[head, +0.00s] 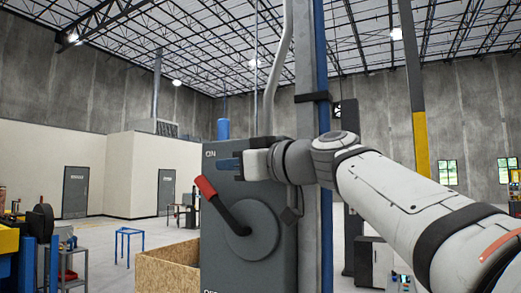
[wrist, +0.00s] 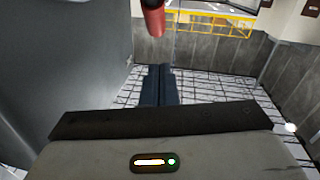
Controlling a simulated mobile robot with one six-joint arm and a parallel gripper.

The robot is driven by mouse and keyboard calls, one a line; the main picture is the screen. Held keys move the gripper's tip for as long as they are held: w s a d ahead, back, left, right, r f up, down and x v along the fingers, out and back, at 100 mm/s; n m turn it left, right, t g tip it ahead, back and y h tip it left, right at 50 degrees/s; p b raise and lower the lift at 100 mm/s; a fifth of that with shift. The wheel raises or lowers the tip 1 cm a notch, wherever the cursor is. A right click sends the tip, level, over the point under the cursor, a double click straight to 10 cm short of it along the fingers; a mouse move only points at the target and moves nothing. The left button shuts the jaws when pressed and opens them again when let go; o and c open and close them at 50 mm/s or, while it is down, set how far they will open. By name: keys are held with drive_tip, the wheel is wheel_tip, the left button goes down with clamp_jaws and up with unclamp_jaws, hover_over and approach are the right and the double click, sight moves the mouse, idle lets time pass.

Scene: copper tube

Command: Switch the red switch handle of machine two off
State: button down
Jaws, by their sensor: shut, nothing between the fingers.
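The grey switch box (head: 262,200) stands in the middle of the head view, with ON at its top and a partly cut-off OFF at its bottom edge. Its black lever (head: 222,212) runs from a round hub up and left to the red handle grip (head: 205,187), on the ON side. My gripper (head: 220,163) is shut and empty, in front of the box's upper part, above the red grip in the picture and apart from it. In the wrist view the closed blue fingers (wrist: 158,70) point towards the red grip (wrist: 153,18), with a gap between. The box face (wrist: 65,60) fills the left there.
A blue and grey column (head: 308,130) rises behind and right of the box. A chipboard crate (head: 166,268) stands at its lower left. A blue stool frame (head: 128,243) and a shelf cart (head: 72,265) are farther left. Open floor lies between.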

sight(203, 180)
drive_tip(key=shift+w+a+f+p, duration=0.2)
drive_tip(key=shift+w+a+f, duration=0.35)
drive_tip(key=shift+a+f, duration=0.15)
drive_tip(key=shift+w+a+f+p, duration=0.2)
drive_tip(key=shift+w+a+f, duration=0.35)
drive_tip(key=shift+a+f, duration=0.15)
drive_tip(key=shift+s+d, duration=0.1)
drive_tip(key=shift+f+b, duration=0.1)
drive_tip(key=shift+b, duration=0.2)
